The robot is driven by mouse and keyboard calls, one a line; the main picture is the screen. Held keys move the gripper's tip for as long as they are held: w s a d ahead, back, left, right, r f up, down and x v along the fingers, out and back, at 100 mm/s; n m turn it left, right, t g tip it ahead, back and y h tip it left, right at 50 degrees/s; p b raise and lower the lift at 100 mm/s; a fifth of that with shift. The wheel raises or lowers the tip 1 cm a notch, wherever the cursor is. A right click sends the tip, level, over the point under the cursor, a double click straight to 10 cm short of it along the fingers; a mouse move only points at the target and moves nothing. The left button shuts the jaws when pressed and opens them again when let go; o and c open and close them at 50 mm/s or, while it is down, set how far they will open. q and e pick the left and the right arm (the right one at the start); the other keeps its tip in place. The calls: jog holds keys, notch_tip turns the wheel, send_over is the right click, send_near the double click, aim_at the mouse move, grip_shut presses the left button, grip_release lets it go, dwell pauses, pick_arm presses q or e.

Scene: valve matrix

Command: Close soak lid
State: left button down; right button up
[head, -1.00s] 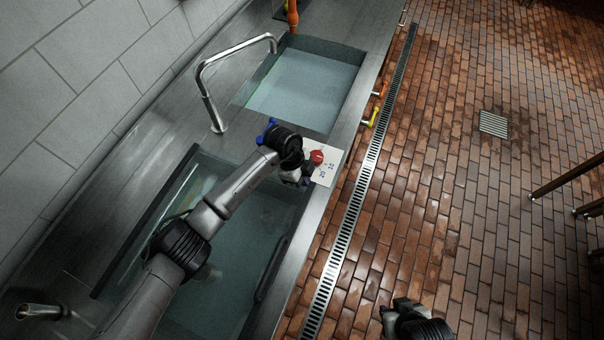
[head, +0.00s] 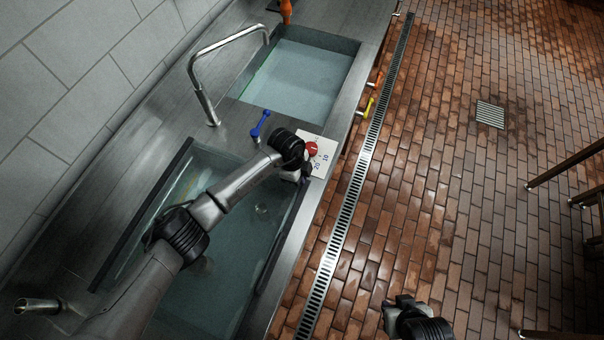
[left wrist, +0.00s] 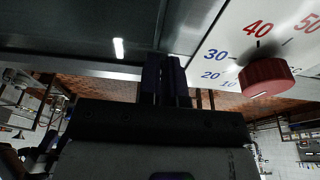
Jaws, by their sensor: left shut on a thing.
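The near basin, which I take for the soak tank, shows a dark rim (head: 127,240) and a glassy, watery surface. I cannot tell its lid clearly from the water, nor how far the lid is closed. My left arm reaches across this basin. My left gripper (head: 304,176) is at the basin's front right corner, beside the dial plate. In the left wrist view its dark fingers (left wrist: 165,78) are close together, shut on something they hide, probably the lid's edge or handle. My right gripper (head: 395,308) hangs over the floor, its jaws unclear.
A red dial (head: 311,149) sits on a white numbered plate (head: 325,160) beside my left gripper. A blue lever (head: 260,125) and a tall faucet (head: 205,95) stand behind. The far basin (head: 297,82) is open.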

pick_arm(q)
jog(key=shift+s+a+f+p, duration=0.15)
jog(key=shift+s+a+p, duration=0.05)
jog(key=shift+p, duration=0.3)
notch_tip(320, 180, up, 4)
jog(key=p, duration=0.3)
jog(key=shift+d+p, duration=0.1)
jog(key=shift+p, duration=0.25)
jog(key=v, duration=1)
jog(key=shift+w, duration=0.3)
